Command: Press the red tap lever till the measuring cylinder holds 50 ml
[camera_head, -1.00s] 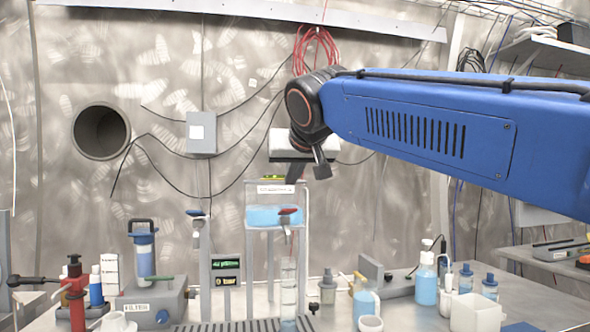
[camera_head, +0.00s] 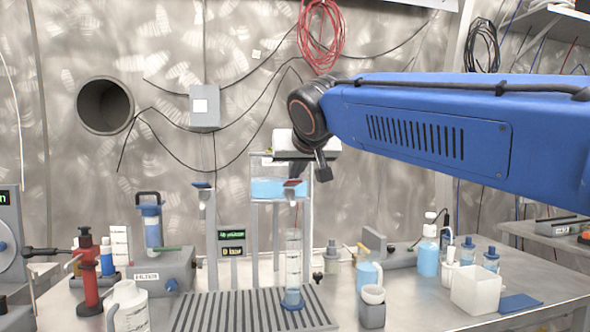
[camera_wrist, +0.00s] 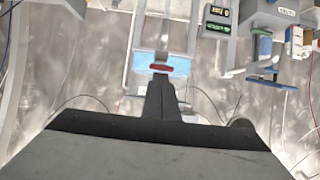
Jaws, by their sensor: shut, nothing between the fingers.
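The red tap lever (camera_head: 293,183) sits at the front of a clear tank (camera_head: 266,189) of blue liquid on a stand. My gripper (camera_head: 297,177) is shut and empty, its tip pointing down right at the lever; I cannot tell whether they touch. In the wrist view my gripper (camera_wrist: 161,80) points at the red lever (camera_wrist: 161,67), which lies across its tip, with the tank (camera_wrist: 179,62) behind. The clear measuring cylinder (camera_head: 293,258) stands upright below the tap on a slatted drain tray (camera_head: 230,312). Its bottom looks blue; the liquid level is too small to read.
A box with green and yellow displays (camera_head: 232,244) stands left of the cylinder. A filter unit (camera_head: 165,268) and red hand pump (camera_head: 87,270) are farther left. Blue-liquid bottles (camera_head: 428,258) and a white open box (camera_head: 478,290) stand at right.

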